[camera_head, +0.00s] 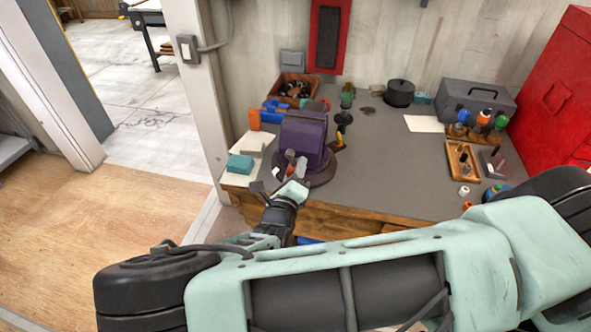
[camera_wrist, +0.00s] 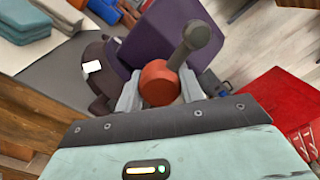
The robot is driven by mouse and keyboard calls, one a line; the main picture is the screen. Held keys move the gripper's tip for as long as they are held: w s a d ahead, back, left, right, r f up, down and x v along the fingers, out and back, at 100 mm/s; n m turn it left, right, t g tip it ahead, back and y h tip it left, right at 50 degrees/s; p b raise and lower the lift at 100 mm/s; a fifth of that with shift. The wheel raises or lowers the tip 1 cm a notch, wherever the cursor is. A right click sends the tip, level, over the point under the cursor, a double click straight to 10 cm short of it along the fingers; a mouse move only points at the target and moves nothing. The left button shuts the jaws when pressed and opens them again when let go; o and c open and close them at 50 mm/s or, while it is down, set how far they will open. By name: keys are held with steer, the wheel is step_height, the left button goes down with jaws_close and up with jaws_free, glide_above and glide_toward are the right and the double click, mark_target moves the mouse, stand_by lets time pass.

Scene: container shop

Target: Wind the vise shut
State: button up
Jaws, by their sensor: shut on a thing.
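The purple vise (camera_head: 305,135) stands on its round base near the front left edge of the grey workbench. In the wrist view its purple body (camera_wrist: 172,38) fills the upper middle. The vise handle (camera_wrist: 195,42) is a grey bar with a rounded end, and an orange-red round end (camera_wrist: 158,82) lies nearer to me. My gripper (camera_head: 296,180) is at the front of the vise. In the wrist view its fingers (camera_wrist: 160,90) are on both sides of the orange-red end, shut on it. The gap between the vise jaws cannot be made out.
A wooden bin (camera_head: 298,80), a black pot (camera_head: 399,93) and a grey toolbox (camera_head: 475,101) stand at the back. The bench middle is mostly clear.

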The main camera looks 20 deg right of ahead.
steer(key=shift+s+a+f+m, duration=0.1)
steer(key=shift+f+m, duration=0.05)
steer(key=shift+m, duration=1.65)
steer(key=o, duration=1)
steer(key=b+v, duration=0.6)
steer(key=v, duration=1.1)
steer(key=shift+s+a, duration=0.15)
steer(key=shift+a, duration=0.05)
